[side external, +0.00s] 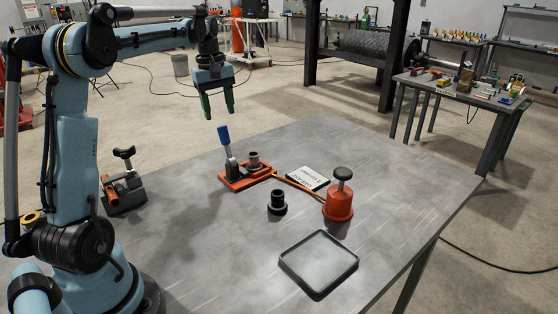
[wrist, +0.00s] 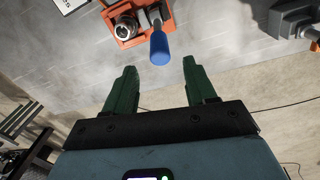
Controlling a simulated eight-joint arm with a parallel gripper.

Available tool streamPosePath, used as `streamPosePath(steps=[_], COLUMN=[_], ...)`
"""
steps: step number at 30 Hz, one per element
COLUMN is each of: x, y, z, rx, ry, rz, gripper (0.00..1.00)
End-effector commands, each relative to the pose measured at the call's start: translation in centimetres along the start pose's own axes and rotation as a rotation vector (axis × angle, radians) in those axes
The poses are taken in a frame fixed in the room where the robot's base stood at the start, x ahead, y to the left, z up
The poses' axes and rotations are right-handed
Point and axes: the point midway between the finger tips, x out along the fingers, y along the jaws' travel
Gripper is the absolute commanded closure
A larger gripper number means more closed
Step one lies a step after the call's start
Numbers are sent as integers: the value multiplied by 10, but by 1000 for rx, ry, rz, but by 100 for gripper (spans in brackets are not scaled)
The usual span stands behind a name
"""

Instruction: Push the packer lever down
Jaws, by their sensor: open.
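The packer lever has a blue handle (side external: 223,135) and stands nearly upright, tilted a little, on an orange base (side external: 236,183) on the table. A dark round part (side external: 254,161) sits on the same base beside the lever. My gripper (side external: 218,117) is above the table's far edge, higher than the blue handle and apart from it. In the wrist view the blue handle (wrist: 159,50) lies beyond my fingertips, roughly between their lines. My green fingers (wrist: 160,80) are spread with nothing between them. The orange base also shows in the wrist view (wrist: 125,38).
On the grey table (side external: 420,185) are a black flanged part (side external: 277,203), an orange pot with a black knob (side external: 339,205), a shallow square tray (side external: 318,264), a printed card (side external: 308,179) and a dark clamp-like device (side external: 124,190). The table's right side is clear.

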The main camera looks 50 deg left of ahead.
Motion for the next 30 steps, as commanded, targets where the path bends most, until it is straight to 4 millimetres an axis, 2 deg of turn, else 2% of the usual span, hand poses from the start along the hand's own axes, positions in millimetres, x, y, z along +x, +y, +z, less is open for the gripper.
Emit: streamPosePath(steps=[6,12,18,26,30], x=[37,63,74,75,75], y=[0,1,0,0,0], z=[0,0,0,0,0], rx=[1,1,1,1,1], ry=[1,1,2,1,2], rz=[0,1,1,1,1], gripper=[44,44,44,44,63])
